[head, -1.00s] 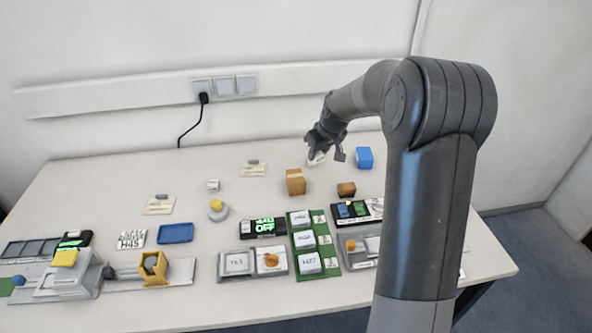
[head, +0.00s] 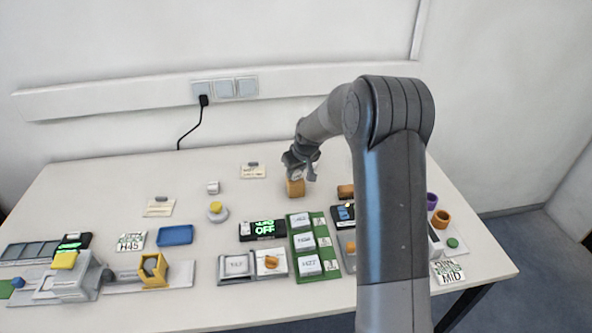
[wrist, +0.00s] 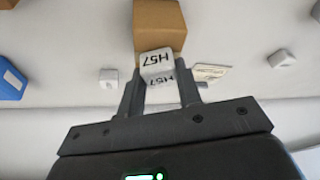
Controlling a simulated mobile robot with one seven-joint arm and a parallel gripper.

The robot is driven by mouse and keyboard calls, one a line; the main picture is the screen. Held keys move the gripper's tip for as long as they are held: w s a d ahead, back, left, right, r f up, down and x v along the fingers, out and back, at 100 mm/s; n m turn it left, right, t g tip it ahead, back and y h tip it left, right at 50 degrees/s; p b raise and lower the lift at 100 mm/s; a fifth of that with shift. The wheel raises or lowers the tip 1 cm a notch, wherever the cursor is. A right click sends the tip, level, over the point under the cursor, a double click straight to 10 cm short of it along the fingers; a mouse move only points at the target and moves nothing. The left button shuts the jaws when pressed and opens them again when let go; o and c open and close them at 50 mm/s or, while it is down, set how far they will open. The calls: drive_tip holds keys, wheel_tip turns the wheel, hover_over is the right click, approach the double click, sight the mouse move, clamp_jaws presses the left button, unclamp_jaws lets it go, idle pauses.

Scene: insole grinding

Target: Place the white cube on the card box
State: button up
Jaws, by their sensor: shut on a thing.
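The card box (head: 295,188) is a brown box standing at the back middle of the table. It also shows in the wrist view (wrist: 160,22), just beyond my fingertips. The white cube (wrist: 157,62) bears the print H57 and sits between my fingers. My gripper (wrist: 160,72) is shut on it. In the head view my gripper (head: 298,165) is right at the top of the card box, and the cube is mostly hidden there. I cannot tell whether the cube touches the box.
A brown block (head: 346,191) stands right of the card box. A green tray (head: 303,247) with white labelled blocks lies in front. The table around the box's left side is clear.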

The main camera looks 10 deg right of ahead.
drive_tip(key=o, duration=0.5)
drive_tip(key=shift+f, duration=0.15)
drive_tip(key=shift+c, duration=0.2)
drive_tip(key=o, duration=0.5)
drive_tip(key=shift+c, duration=0.2)
